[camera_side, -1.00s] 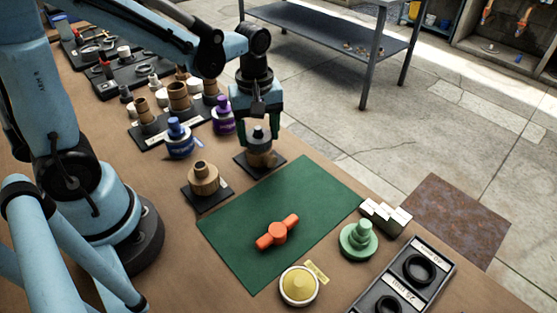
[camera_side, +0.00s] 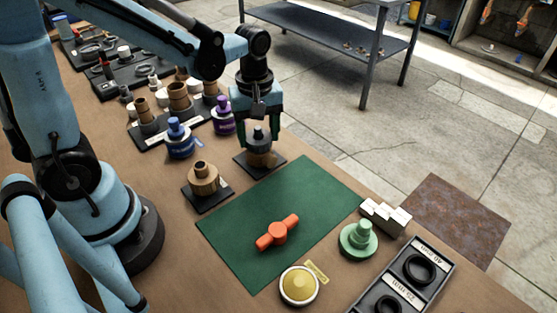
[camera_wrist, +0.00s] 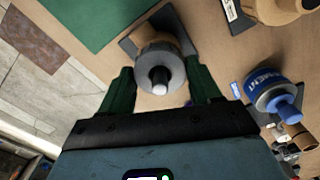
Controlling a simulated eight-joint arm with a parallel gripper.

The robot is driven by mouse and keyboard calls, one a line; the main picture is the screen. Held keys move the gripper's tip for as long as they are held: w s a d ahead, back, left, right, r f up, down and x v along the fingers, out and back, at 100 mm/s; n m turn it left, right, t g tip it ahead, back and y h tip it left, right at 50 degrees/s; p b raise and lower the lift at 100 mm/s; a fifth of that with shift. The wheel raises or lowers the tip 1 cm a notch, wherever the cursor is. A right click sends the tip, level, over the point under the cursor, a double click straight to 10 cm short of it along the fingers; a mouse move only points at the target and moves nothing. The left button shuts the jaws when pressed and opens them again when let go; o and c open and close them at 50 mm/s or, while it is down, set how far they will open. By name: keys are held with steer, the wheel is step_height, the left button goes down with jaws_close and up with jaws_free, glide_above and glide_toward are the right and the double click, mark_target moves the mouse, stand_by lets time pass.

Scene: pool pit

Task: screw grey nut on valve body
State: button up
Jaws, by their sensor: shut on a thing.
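The grey nut (camera_wrist: 160,68) is a round collar with a dark stem and a pale tip standing up through its middle. It sits on top of a tan-brown valve body (camera_side: 261,159), which stands upright on a small black plate (camera_side: 243,162). My gripper (camera_side: 261,137) points down over this body, with its green fingers on either side of the nut. In the wrist view my gripper (camera_wrist: 161,82) is shut on the nut. The thread between nut and body is hidden.
Another tan valve body (camera_side: 203,180) stands close by at left front. A blue-banded bottle (camera_side: 179,140) and a purple one (camera_side: 223,117) are behind it. A green mat (camera_side: 240,235) holds an orange handle (camera_side: 277,232).

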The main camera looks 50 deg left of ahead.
steer(key=o, duration=1.2)
steer(key=shift+o, duration=0.2)
steer(key=shift+r, duration=0.1)
steer(key=shift+r, duration=2.9)
steer(key=shift+c, duration=0.3)
